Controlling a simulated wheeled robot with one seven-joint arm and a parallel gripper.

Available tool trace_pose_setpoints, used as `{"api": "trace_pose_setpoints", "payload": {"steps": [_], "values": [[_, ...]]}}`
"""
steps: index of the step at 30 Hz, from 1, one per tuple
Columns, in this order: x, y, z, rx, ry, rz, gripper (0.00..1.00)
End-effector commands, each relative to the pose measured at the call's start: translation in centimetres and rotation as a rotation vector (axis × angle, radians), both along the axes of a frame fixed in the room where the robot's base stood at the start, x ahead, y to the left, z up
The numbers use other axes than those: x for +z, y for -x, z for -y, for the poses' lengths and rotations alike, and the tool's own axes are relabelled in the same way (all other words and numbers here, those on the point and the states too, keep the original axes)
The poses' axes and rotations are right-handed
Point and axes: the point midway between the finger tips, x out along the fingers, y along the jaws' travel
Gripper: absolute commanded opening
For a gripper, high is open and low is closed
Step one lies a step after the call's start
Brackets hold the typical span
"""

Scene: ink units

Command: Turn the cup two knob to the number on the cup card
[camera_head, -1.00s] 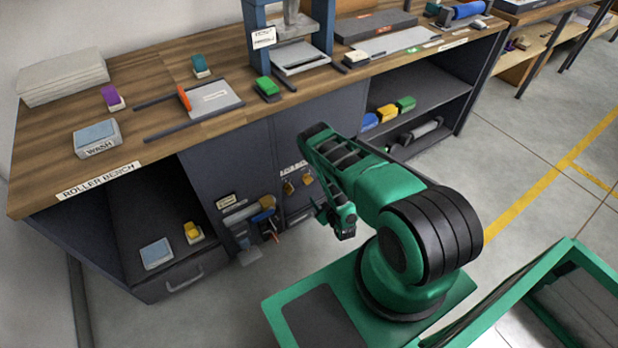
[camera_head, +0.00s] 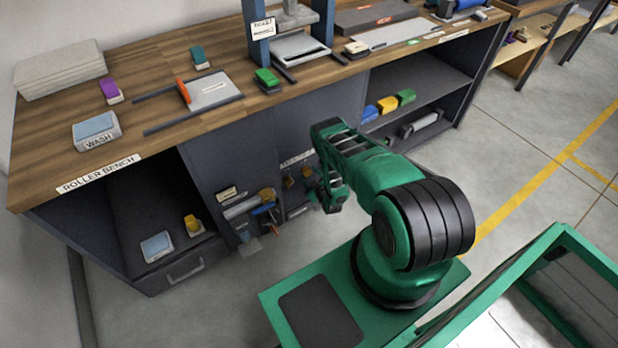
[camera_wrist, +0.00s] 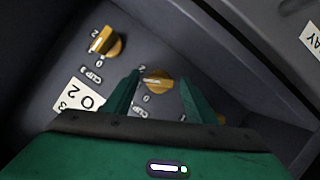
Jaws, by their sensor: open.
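In the wrist view an amber knob (camera_wrist: 157,80) with a pale pointer line sits on the dark panel, between the tips of my open gripper (camera_wrist: 158,84). I cannot tell whether either finger touches it. It is the middle of three knobs; its label is mostly hidden. Another amber knob (camera_wrist: 105,42) is at upper left, and a third (camera_wrist: 219,119) is partly behind the right finger. A white card (camera_wrist: 82,102) with upside-down digits, apparently including 0 and 2, is left of the left finger. In the head view my gripper (camera_head: 333,194) is low before the cabinet front.
The roller bench (camera_head: 150,60) stands over the dark cabinet. Hanging tools (camera_head: 250,212) are left of the knobs. An open shelf (camera_head: 425,95) with coloured blocks is to the right. The grey floor (camera_head: 520,150) at right is clear.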

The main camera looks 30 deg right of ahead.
Motion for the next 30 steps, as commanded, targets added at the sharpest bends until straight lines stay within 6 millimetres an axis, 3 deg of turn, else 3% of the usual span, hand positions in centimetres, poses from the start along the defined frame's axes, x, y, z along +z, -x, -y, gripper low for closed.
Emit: {"api": "trace_pose_setpoints", "payload": {"steps": [8, 13, 23, 30], "values": [[-0.01, -0.08, 0.02, 0.000, 0.000, 0.000, 0.49], [-0.01, -0.07, -0.01, 0.000, 0.000, 0.000, 0.10], [0.02, -0.09, -0.03, 0.001, -0.041, -0.001, 0.10], [0.04, -0.09, 0.08, 0.002, -0.177, -0.006, 0.10]]}}
